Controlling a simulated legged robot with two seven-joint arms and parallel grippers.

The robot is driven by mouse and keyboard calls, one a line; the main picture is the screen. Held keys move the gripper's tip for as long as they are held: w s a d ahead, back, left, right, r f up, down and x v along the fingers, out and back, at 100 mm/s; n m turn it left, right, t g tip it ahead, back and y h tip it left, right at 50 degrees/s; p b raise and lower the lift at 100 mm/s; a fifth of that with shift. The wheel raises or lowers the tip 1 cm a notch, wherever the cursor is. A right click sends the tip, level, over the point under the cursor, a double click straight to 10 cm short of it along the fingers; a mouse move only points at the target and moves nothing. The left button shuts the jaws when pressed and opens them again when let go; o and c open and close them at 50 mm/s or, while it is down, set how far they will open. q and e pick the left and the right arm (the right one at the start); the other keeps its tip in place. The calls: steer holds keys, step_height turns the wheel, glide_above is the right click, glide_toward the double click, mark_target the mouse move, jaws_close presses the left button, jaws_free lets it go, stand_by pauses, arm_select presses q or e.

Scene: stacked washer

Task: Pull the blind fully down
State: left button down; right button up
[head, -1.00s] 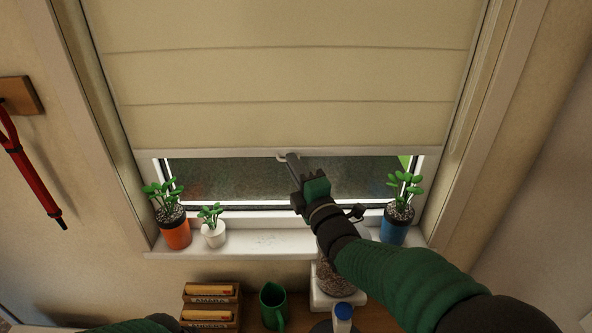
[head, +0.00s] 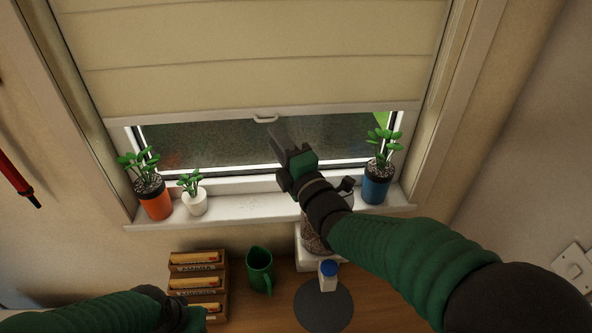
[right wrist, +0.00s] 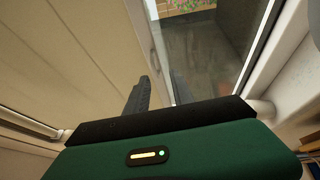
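The cream blind (head: 250,70) covers the upper part of the window. Its pale bottom bar (head: 200,121) hangs above the sill, with a strip of glass bare below it. A small white handle (head: 265,119) sits at the middle of the bar. My right gripper (head: 277,142) is just below and right of the handle, apart from it and empty. In the right wrist view its two dark fingers (right wrist: 158,92) stand apart, with the blind at left and glass at right. My left gripper (head: 193,318) is low at the left, its fingers not clear.
The sill (head: 235,208) holds an orange pot (head: 156,204), a white pot (head: 194,203) and a blue pot (head: 376,188). On the table below are a wooden rack (head: 199,285), a green mug (head: 260,270), a blue-capped bottle (head: 328,277) and a dark round mat (head: 323,306).

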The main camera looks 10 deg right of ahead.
steer(key=b+v, duration=0.3)
steer(key=v, duration=1)
steer(key=shift+b, duration=0.35)
steer(key=shift+a+f, duration=0.1)
